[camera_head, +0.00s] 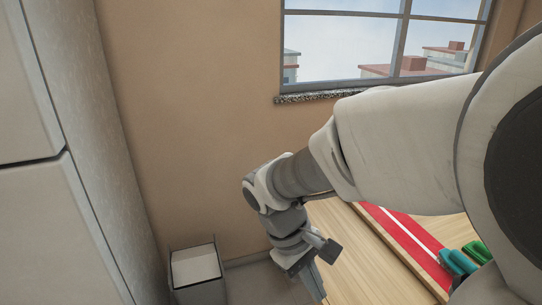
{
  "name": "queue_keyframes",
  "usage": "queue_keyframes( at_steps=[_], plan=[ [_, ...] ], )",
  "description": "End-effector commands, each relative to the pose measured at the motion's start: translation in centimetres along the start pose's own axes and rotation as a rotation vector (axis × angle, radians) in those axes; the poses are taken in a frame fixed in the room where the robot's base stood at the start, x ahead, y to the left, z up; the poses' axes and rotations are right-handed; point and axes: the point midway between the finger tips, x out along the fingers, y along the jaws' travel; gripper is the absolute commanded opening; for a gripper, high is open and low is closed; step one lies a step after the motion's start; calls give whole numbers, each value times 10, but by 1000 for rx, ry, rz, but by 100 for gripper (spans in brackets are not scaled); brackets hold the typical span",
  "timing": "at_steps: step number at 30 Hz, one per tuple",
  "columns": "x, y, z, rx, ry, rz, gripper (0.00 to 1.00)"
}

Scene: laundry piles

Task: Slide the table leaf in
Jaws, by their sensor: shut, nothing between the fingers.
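A light wooden table (345,245) fills the lower right, partly hidden by my arm. A long edge line runs across it beside a red runner with a white stripe (392,228). The wooden board left of this line may be the table leaf, but I cannot tell for sure. My gripper (318,290) points down at the left border of the wooden board. Its fingers look shut and hold nothing. I cannot tell whether they touch the board.
Teal and green items (458,262) sit on the runner at the right, partly cut off by my arm. A small pale bin (196,268) stands on the floor by the wall. A tall white cabinet or fridge (40,230) closes off the left. A window (380,45) is above.

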Motion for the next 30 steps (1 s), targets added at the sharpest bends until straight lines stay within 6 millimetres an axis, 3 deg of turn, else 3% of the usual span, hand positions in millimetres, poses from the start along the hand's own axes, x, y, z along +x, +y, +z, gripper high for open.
queue_keyframes(
  at_steps=[1, 15, 30],
  plan=[
    [15, -6, -10, -50, -50, 24, 0],
    [114, -47, -78, -463, -468, 324, 0],
    [226, -102, -135, -844, -852, 764, 0]
  ],
)
